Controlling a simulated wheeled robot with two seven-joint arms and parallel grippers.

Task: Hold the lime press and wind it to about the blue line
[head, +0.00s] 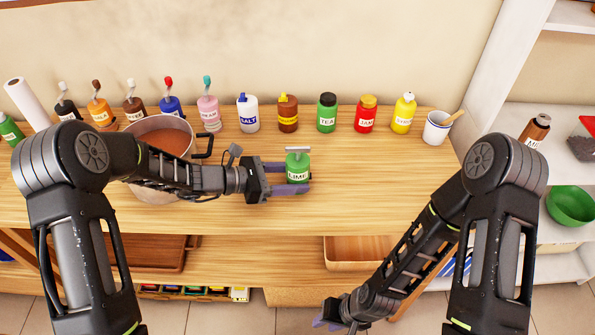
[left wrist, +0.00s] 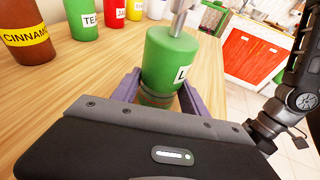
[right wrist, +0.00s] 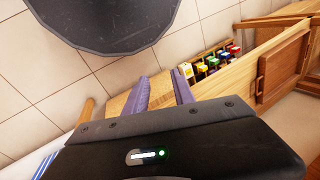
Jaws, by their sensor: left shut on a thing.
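The lime press (head: 298,168) is a green cylinder with a white LIME label and a grey T-shaped handle on top. It stands upright on the wooden counter near its front edge. My left gripper (head: 290,178) is shut on its lower body, with purple fingers on either side. The left wrist view also shows the press (left wrist: 168,58) between the fingers, with its grey stem rising from the top. I cannot make out a blue line in any view. My right gripper (head: 330,318) is low in front of the counter, with its purple fingers apart and empty in the right wrist view (right wrist: 158,92).
A large pot (head: 160,140) stands left, behind my left forearm. Several bottles and pump dispensers line the back, including a green TEA jar (head: 327,113). A white cup (head: 437,128) stands at the right. The counter right of the press is clear. A wooden tray (head: 358,250) sits below.

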